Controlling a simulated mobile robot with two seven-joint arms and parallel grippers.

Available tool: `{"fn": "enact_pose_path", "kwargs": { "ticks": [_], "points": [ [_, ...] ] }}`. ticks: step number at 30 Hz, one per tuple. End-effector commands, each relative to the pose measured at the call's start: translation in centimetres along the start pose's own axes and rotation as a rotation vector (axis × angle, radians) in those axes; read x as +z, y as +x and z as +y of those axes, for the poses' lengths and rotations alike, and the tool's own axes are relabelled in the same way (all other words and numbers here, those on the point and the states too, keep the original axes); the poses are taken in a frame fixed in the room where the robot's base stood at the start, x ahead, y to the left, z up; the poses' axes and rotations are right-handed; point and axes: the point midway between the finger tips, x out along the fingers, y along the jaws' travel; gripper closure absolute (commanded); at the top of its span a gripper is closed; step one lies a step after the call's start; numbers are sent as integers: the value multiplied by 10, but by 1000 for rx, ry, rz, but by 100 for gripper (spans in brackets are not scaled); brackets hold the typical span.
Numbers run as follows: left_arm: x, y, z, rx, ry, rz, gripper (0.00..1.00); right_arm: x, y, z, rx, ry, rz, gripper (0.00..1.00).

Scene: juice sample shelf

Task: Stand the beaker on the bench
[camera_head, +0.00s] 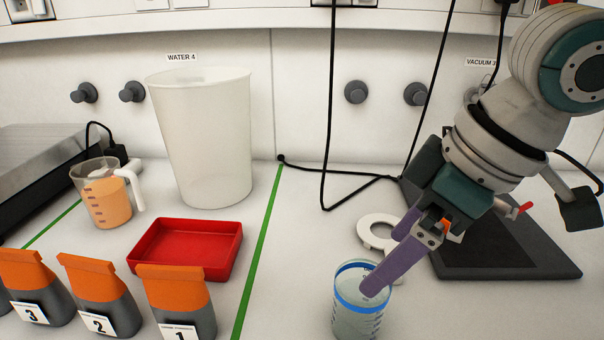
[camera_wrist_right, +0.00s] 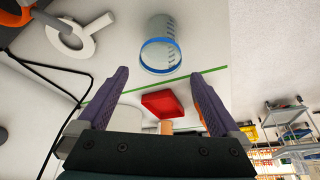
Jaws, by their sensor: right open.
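The clear beaker (camera_head: 352,318) with a blue band near its rim appears upright on the bench (camera_head: 290,290), at the bottom of the head view. Its base is at the picture's lower edge. My right gripper (camera_head: 385,264) is open and reaches down from the upper right. One purple finger overlaps the beaker's rim in the head view. In the right wrist view the beaker (camera_wrist_right: 160,57) lies just beyond the open fingertips (camera_wrist_right: 160,75), centred between them, with nothing gripped. My left gripper is not in view.
A white ring-shaped piece (camera_head: 366,236) and a dark flat plate (camera_head: 500,262) lie behind the beaker. Left of the green line are a red tray (camera_head: 236,262), a large white container (camera_head: 205,140), a jug of orange liquid (camera_head: 108,208) and numbered orange-topped bags (camera_head: 172,290). Black cables hang behind.

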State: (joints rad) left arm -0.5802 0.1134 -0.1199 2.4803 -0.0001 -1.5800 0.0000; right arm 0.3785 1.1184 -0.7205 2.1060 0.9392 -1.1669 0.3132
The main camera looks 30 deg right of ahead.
Motion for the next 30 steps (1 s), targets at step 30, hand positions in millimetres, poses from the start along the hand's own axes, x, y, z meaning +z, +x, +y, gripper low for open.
{"fn": "enact_pose_path", "kwargs": {
  "ticks": [30],
  "points": [
    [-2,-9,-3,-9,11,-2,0,65,4,-106,73,192,19,0]
  ]
}}
